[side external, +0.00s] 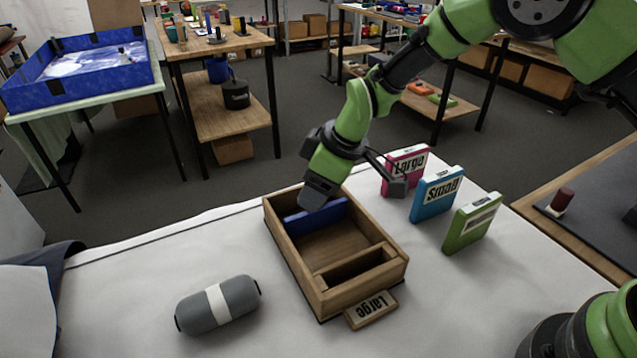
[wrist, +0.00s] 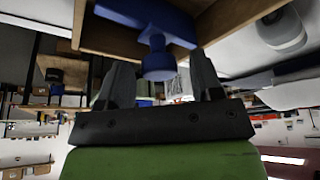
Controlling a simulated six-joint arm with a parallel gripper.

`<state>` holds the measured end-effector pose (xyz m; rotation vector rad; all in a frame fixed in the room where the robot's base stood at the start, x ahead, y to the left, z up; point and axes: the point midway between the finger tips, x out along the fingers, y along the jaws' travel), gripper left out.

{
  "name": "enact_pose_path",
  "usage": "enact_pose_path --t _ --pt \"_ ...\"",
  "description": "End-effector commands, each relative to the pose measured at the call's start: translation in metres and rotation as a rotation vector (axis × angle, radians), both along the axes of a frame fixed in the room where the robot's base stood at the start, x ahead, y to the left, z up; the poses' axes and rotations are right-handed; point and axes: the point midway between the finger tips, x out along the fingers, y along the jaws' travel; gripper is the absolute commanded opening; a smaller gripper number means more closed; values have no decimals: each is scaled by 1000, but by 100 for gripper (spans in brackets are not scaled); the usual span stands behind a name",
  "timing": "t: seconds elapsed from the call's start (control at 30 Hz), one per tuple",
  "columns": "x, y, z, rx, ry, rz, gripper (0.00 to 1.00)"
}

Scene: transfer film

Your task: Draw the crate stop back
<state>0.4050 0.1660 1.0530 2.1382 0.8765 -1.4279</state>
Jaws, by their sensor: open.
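The wooden crate (side external: 392,272) stands on the white-covered table, open at the top, with a partition near its front end. The blue crate stop (side external: 304,222) lies across its far end and is partly hidden by my gripper. In the wrist view the stop (wrist: 135,12) shows with a round blue knob (wrist: 157,62). My gripper (side external: 356,190) is open above the crate's far end. In the wrist view my gripper's fingers (wrist: 160,82) stand on either side of the knob, with visible gaps; whether either touches it I cannot tell.
A "Large" label block (side external: 371,309) sits at the crate's front. Pink (side external: 405,170), blue (side external: 436,194) and green (side external: 471,222) boxes stand to the right. A grey roll (side external: 218,304) with a white band lies left. The table between roll and crate is clear.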

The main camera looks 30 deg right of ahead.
Motion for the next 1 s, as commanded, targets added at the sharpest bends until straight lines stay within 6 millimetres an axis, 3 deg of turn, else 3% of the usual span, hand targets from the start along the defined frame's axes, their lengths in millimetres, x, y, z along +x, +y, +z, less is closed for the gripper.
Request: enact_pose_path --t 0.13,0.4,0.57,1.0 --pt "0 0 0 0 0 0 60" --pt "0 0 0 0 0 0 0" --pt "3 0 0 1 1 1 0" --pt "42 1 1 4 0 1 0"
